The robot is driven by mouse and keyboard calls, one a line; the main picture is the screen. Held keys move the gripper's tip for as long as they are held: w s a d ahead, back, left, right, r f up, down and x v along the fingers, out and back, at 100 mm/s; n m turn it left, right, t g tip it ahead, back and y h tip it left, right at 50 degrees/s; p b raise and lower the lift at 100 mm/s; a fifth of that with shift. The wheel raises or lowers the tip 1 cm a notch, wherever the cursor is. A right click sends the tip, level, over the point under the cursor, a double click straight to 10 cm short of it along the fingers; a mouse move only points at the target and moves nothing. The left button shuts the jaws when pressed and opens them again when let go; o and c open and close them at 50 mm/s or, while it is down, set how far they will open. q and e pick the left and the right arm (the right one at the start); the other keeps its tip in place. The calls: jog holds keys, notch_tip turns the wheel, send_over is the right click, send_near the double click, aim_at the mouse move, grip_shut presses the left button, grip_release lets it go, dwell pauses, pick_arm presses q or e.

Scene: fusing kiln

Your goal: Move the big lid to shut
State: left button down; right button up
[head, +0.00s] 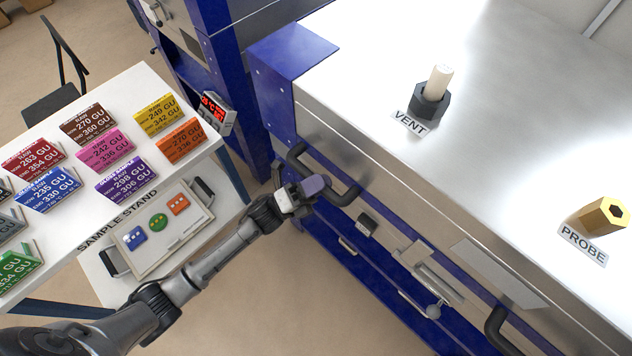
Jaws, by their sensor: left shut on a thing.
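The big lid (480,60) is a wide brushed-steel cover on the blue kiln body, filling the right of the head view. A dark bar handle (343,197) sticks out from its front near the left corner. A second dark handle (497,330) shows at the lower right. My left gripper (314,187) is at the first handle, shut on it, and its fingers hide part of the bar. The lid's lower edge runs close along the blue frame; I cannot tell whether a gap is there. My right gripper is not in view.
A VENT plug (433,92) and a yellow PROBE fitting (604,215) stand on the lid. A latch (432,283) is on the kiln front. The sample stand (125,85) with coloured cards and a tray (160,262) lies left. A red-lit display (213,112) stands behind my gripper.

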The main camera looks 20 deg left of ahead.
pick_arm(q)
jog(key=shift+f+y, duration=0.4)
jog(key=shift+f, duration=0.5)
jog(key=c, duration=1.1)
grip_release()
jog(key=shift+o, duration=1.1)
jog(key=shift+r, duration=0.1)
jog(key=shift+r, duration=0.15)
jog(key=v, duration=1.4)
jog(key=shift+w+d+n, duration=0.1)
jog(key=shift+w+n, duration=0.05)
jog(key=shift+n, duration=0.15)
